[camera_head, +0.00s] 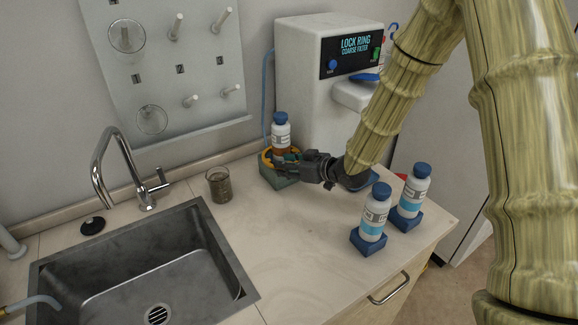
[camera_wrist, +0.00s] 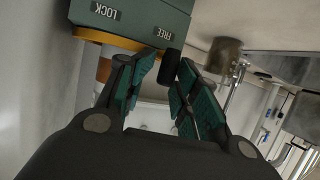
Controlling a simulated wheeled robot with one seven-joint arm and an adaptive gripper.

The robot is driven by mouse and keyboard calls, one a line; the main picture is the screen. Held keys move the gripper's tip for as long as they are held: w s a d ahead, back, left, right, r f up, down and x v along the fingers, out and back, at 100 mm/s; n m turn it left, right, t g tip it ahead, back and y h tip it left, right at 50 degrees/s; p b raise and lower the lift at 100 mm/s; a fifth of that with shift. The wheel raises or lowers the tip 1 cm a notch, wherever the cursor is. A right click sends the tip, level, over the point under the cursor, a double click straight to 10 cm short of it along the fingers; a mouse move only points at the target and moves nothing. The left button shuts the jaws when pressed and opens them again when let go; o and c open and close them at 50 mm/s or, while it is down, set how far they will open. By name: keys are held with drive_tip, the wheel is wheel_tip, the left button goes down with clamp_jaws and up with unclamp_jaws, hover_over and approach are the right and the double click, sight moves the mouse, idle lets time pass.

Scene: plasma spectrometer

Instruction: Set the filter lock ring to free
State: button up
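The filter lock ring is a yellow ring (camera_head: 267,160) around the foot of a white and brown bottle (camera_head: 281,134) with a blue cap, on a green base (camera_head: 283,181). In the wrist view the base (camera_wrist: 150,14) bears the words LOCK and FREE, with the yellow ring (camera_wrist: 106,40) beside it. A black tab (camera_wrist: 170,66) stands close to the word FREE. My gripper (camera_head: 294,160) reaches the ring from the right. The contact itself is hard to see.
A white coarse filter machine (camera_head: 300,75) stands behind. Two white bottles on blue bases, one nearer (camera_head: 374,218) and one farther (camera_head: 413,190), stand right of my gripper. A brown beaker (camera_head: 219,185) and a sink (camera_head: 140,265) are to the left. The counter in front is clear.

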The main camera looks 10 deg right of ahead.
drive_tip(key=shift+w+a+r, duration=0.1)
drive_tip(key=shift+a+r, duration=0.15)
drive_tip(key=shift+d+r, duration=0.15)
drive_tip(key=shift+r, duration=2.25)
drive_tip(key=shift+d+r, duration=0.1)
drive_tip(key=shift+r, duration=2.3)
